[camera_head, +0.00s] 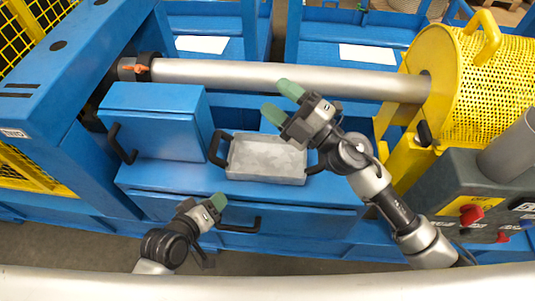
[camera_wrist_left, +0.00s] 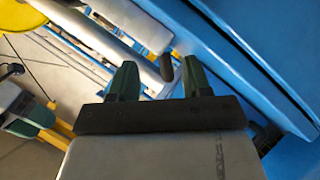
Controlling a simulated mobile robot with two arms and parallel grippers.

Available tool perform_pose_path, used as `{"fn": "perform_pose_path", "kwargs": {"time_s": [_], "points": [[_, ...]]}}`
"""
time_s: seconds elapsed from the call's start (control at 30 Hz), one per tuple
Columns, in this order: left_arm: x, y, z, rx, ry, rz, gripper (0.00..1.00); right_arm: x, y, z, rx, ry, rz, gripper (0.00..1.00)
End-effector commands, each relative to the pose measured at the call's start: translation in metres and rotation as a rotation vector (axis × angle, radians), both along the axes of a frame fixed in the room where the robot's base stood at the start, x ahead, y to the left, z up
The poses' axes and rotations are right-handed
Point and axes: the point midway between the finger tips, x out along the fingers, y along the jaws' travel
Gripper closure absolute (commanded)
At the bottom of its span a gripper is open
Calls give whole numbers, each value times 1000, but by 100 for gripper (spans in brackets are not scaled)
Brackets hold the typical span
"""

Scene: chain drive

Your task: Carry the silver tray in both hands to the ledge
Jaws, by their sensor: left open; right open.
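The silver tray (camera_head: 266,160) is a shallow grey rectangular pan with a black handle on its left (camera_head: 217,148) and another on its right, partly hidden by my right arm. It rests on a blue surface in the middle of the head view. My right gripper (camera_head: 280,101) is open and empty, above and beyond the tray's far edge. My left gripper (camera_head: 218,203) is open, in front of the tray and lower left of it. In the left wrist view its two green fingers (camera_wrist_left: 160,80) stand apart, with a dark rounded piece showing between their tips; I cannot tell what it is.
A blue cabinet (camera_head: 155,120) with a black handle stands left of the tray. A long metal shaft (camera_head: 290,77) runs behind it to a yellow mesh guard (camera_head: 490,75). A control panel with red knobs (camera_head: 471,214) is at the right. A black drawer handle (camera_head: 241,228) sits below the tray.

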Motion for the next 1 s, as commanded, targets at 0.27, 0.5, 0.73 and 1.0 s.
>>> {"fn": "perform_pose_path", "kwargs": {"time_s": [0.27,0.5,0.73,1.0], "points": [[34,8,-3,-361,-141,197,51,7,2,-94,-895,-106,501,46],[49,26,-4,-584,-235,332,51,44,-102,-137,-1538,143,577,46],[52,34,-4,-654,-268,377,51,55,-146,-135,-1736,279,552,46],[52,34,-4,-655,-270,378,51,54,-147,-136,-1739,281,555,46]]}}
